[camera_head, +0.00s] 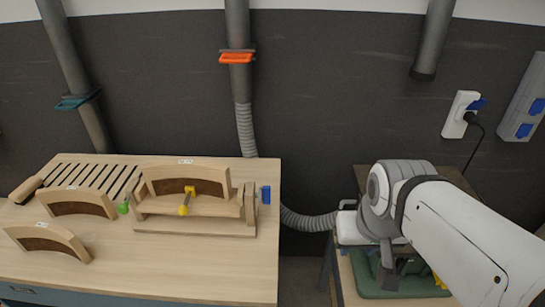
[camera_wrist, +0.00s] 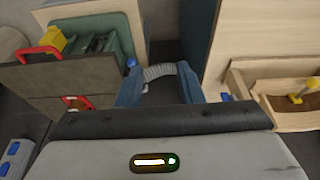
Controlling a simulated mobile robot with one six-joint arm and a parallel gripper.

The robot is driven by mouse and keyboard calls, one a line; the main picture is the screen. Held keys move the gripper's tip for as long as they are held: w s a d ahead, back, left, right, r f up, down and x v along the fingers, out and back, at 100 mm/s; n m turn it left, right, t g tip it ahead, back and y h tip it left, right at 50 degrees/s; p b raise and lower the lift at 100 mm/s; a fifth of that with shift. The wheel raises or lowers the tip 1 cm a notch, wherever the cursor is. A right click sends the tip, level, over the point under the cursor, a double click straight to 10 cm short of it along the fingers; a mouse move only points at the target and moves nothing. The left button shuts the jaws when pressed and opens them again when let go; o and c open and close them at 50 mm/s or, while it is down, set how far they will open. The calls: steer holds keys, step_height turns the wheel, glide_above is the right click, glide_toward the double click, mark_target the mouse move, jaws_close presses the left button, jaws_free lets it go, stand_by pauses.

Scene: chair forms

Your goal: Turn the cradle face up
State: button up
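A wooden holder with end walls (camera_head: 195,208), perhaps the cradle, stands on the right part of the light wooden table. A curved wooden form with a brown face (camera_head: 187,178) stands in or behind it, and a yellow-handled clamp (camera_head: 186,201) is at its front. The holder also shows at the right edge of the wrist view (camera_wrist: 290,120), partly cut off. Two more curved forms lie to its left, one farther back (camera_head: 76,202) and one nearer (camera_head: 47,241). My gripper (camera_wrist: 160,72) is open and empty, pointing down right of the table, apart from all of these.
The wooden table (camera_head: 150,275) has a slatted rack (camera_head: 92,174) at its back left and bare space in front. A grey hose (camera_head: 305,220) crosses the gap beside it. A green tray (camera_wrist: 112,42) with yellow and dark items sits on a lower stand at right.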

steer(key=shift+s+a, duration=0.1)
steer(key=shift+s, duration=0.05)
steer(key=w+a+f+m+g+y+b, duration=0.3)
steer(key=a+f+m, duration=0.1)
steer(key=a, duration=0.1)
steer(key=m+g+y+b, duration=0.2)
steer(key=m+y+b, duration=0.3)
steer(key=m+y, duration=0.55)
glide_toward(267, 186)
steer(key=s+a+f, duration=0.3)
steer(key=s, duration=0.6)
steer(key=w+d+f+m+t+y+b, duration=0.1)
steer(key=w+f+m+t+y, duration=0.1)
steer(key=w+m+y, duration=0.45)
steer(key=a+n, duration=0.1)
steer(key=a, duration=0.1)
steer(key=a+n+h, duration=0.1)
steer(key=a, duration=0.1)
steer(key=w+a+h+p, duration=0.1)
steer(key=a, duration=0.2)
steer(key=shift+w+a+r+n, duration=0.15)
steer(key=shift+r+n, duration=0.1)
steer(key=shift+n, duration=0.15)
